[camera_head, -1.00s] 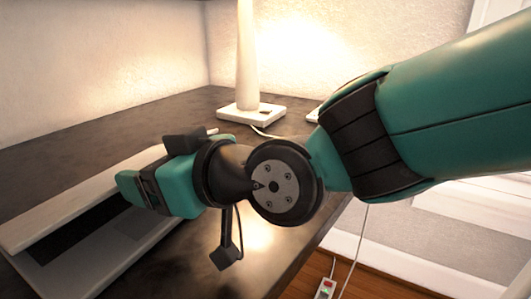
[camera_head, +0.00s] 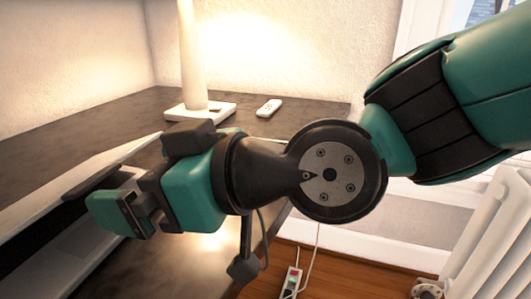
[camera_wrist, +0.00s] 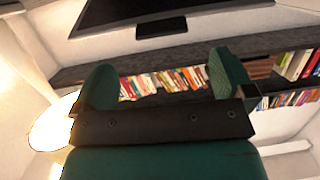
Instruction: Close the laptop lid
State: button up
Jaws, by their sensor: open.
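The laptop lies on the dark desk at the left of the head view, partly cut off by the frame. Its pale lid (camera_head: 72,178) is raised at an angle above the light base (camera_head: 62,262), with a dark gap between them. My gripper (camera_head: 122,212) is open and empty, its fingers pointing left. In the picture it overlaps the right end of the laptop, between lid and base; I cannot tell whether it touches. My gripper also shows in the wrist view (camera_wrist: 163,80), fingers spread apart. I cannot make out the laptop there.
A white lamp base (camera_head: 200,110) and a white remote-like object (camera_head: 269,108) stand on the dark desk (camera_head: 95,118) at the back. A power strip (camera_head: 292,282) lies on the floor beside a white radiator (camera_head: 485,240). The wrist view shows bookshelves (camera_wrist: 165,82) and a dark screen (camera_wrist: 150,12).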

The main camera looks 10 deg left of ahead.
jog(key=v, duration=0.9)
jog(key=shift+d, duration=0.1)
